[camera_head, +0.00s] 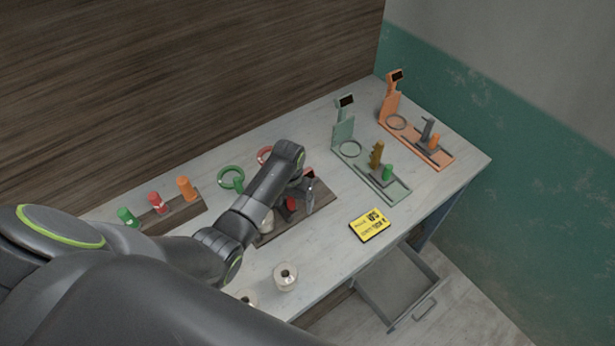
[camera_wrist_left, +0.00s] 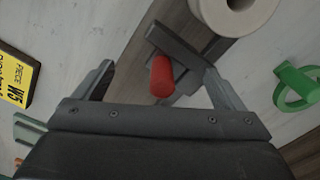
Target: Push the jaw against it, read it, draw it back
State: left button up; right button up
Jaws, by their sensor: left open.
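A red knob (camera_wrist_left: 162,77) stands on a dark grey sliding jaw (camera_wrist_left: 178,46) in the left wrist view. My left gripper (camera_wrist_left: 159,68) is open, with its two fingers apart on either side of the red knob. I cannot tell whether either finger touches it. In the head view the left gripper (camera_head: 301,190) is low over a brown wooden base (camera_head: 295,226), and my arm hides part of the gauge there. A pale round piece with a hole (camera_wrist_left: 236,12) is beside the jaw. No readout of this gauge can be read. My right gripper is not in view.
A green gauge (camera_head: 343,133) and an orange gauge (camera_head: 390,105) stand to the right. A yellow card (camera_head: 370,225) lies in front of them. A peg rack (camera_head: 172,215) is at left, a green ring (camera_head: 231,180) near my arm. Another pale piece (camera_head: 286,277) is in front. A drawer (camera_head: 397,285) stands open.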

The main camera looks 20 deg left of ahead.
pick_arm(q)
jog(key=shift+r, duration=3.2)
